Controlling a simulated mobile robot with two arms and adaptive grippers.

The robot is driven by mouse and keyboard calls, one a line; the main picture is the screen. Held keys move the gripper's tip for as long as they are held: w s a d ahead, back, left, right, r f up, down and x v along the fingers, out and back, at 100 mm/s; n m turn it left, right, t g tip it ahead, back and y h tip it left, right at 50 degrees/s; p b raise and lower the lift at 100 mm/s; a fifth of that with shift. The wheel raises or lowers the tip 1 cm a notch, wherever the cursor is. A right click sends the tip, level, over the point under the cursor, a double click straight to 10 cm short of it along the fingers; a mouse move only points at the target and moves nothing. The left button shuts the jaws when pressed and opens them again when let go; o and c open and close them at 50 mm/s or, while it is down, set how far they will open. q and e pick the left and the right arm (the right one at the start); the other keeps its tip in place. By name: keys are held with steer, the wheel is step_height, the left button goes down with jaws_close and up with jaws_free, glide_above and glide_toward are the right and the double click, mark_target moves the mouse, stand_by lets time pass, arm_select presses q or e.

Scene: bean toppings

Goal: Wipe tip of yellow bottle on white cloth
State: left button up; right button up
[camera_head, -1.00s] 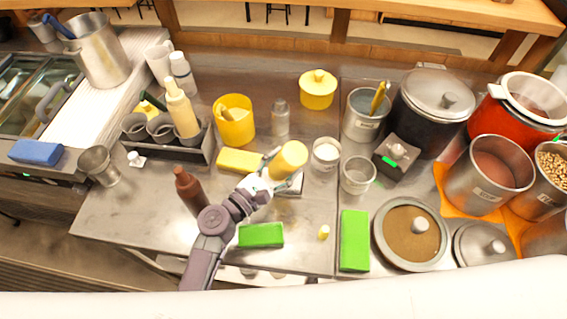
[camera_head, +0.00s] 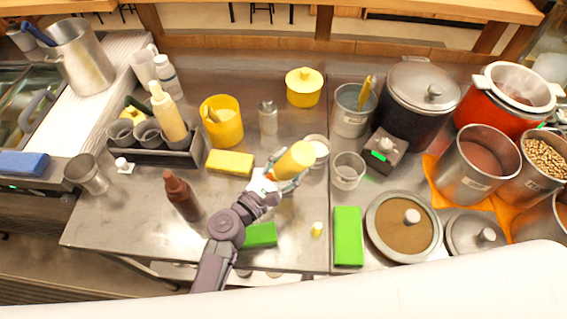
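My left gripper (camera_head: 283,174) is shut around the yellow bottle (camera_head: 295,160) near the middle of the steel counter. The bottle is strongly tilted, with its broad end up to the right and its orange tip down to the left. A small patch of white cloth (camera_head: 260,182) shows beside the gripper, under the tip end. The fingers hide much of the cloth, and I cannot tell whether the tip touches it. My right gripper is not in view.
A yellow block (camera_head: 230,162) lies left of the gripper, and a brown bottle (camera_head: 181,195) stands further left. A green block (camera_head: 260,235) lies partly behind my arm. A clear container (camera_head: 347,171) and a white-topped container (camera_head: 317,151) stand close on the right.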

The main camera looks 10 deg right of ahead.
mark_target(296, 151)
arm_select(q)
steer(key=shift+s+d, duration=0.15)
steer(key=shift+d, duration=0.55)
steer(key=shift+r, duration=0.1)
step_height(296, 151, up, 6)
steer(key=p, duration=0.5)
steer(key=shift+p, duration=0.3)
steer(key=shift+c, duration=0.3)
